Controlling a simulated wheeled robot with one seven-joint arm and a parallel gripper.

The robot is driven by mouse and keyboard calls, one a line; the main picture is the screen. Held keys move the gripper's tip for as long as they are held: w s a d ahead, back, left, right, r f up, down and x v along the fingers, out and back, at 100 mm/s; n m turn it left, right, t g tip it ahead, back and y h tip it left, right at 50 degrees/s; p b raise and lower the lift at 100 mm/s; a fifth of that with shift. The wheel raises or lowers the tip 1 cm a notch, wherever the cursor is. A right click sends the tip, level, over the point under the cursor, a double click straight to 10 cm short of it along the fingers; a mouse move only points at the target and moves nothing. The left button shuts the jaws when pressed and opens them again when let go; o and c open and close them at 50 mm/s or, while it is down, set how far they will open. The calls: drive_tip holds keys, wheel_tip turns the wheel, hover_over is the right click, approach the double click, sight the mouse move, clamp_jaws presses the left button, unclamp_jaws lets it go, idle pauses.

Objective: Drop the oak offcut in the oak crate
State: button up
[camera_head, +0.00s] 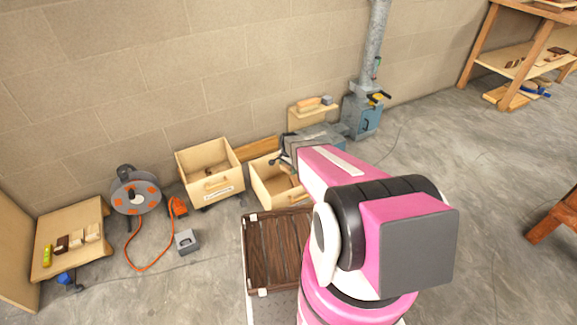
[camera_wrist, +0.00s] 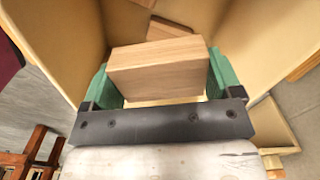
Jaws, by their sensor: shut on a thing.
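The oak offcut is a pale, straight-grained wooden block (camera_wrist: 155,70) in the wrist view. My gripper (camera_wrist: 160,78) is shut on it, with a green finger at each end of the block. Pale wooden walls (camera_wrist: 262,45) rise around the block, so it is over or inside an open crate. In the head view my arm reaches over the right-hand pale crate (camera_head: 261,188), partly covering it. The label on that crate is not visible, so I cannot read which wood it is for. The offcut is not clear in the head view.
A browner wood piece (camera_wrist: 166,28) lies beyond the block inside the crate. Another pale crate (camera_head: 196,163) with a front label too small to read stands to the left. A dark slatted crate (camera_head: 270,250) is nearer me. A cable reel (camera_head: 135,192) stands far left.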

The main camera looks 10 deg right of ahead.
drive_tip(key=o, duration=0.8)
drive_tip(key=shift+c, duration=0.2)
wheel_tip(320, 180, up, 11)
